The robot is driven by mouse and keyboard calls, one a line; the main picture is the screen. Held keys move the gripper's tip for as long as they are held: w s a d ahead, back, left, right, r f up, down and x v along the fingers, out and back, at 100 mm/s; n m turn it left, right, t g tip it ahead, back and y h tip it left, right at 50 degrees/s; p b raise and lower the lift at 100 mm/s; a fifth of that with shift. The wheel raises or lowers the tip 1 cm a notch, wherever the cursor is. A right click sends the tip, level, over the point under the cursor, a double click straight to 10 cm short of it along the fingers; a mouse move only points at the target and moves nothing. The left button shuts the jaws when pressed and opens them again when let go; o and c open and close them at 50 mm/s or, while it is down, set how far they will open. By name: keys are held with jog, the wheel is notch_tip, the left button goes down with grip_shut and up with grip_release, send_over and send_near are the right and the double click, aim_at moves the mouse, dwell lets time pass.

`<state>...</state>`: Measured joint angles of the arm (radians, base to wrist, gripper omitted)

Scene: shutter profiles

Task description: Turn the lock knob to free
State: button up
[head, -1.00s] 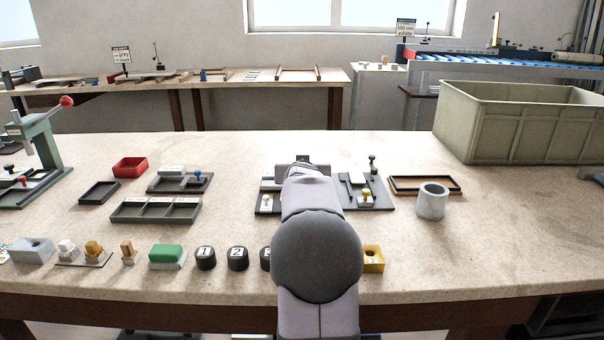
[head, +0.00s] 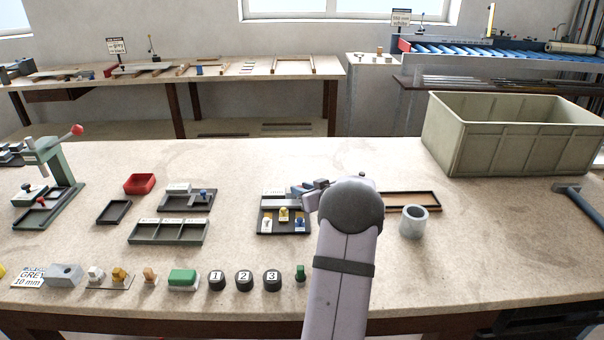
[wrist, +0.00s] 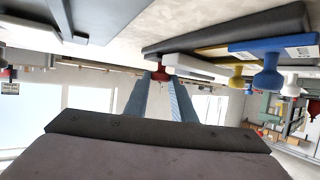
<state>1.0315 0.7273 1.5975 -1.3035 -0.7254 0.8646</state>
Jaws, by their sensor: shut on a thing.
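In the wrist view a small dark red knob (wrist: 160,75) sits between the tips of my gripper (wrist: 160,83). The two blue-grey fingers are closed around it. A dark plate (wrist: 255,30) with white, yellow and blue (wrist: 270,74) knobbed pieces shows to the right of the fingers. Which way the knob is turned cannot be told.
A dark tray (head: 262,232) with white, yellow and blue pieces lies left of my arm. A grey cup (head: 413,222) and a brown-rimmed tray (head: 412,198) stand to its right. A large green-grey crate (head: 500,135) fills the back right. Numbered black discs (head: 244,280) line the front.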

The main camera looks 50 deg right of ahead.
jog(key=n+y+p, duration=0.1)
jog(key=p, duration=0.1)
jog(key=shift+d+r+p, duration=0.15)
jog(key=shift+r+p, duration=0.05)
jog(key=shift+p, duration=0.1)
jog(key=shift+f+n+y+p, duration=0.3)
jog(key=shift+y+p, duration=0.1)
jog(key=shift+p, duration=0.2)
jog(key=o, duration=1)
jog(key=shift+s+r, duration=0.1)
jog(key=shift+b+v, duration=0.6)
jog(key=shift+v, duration=3)
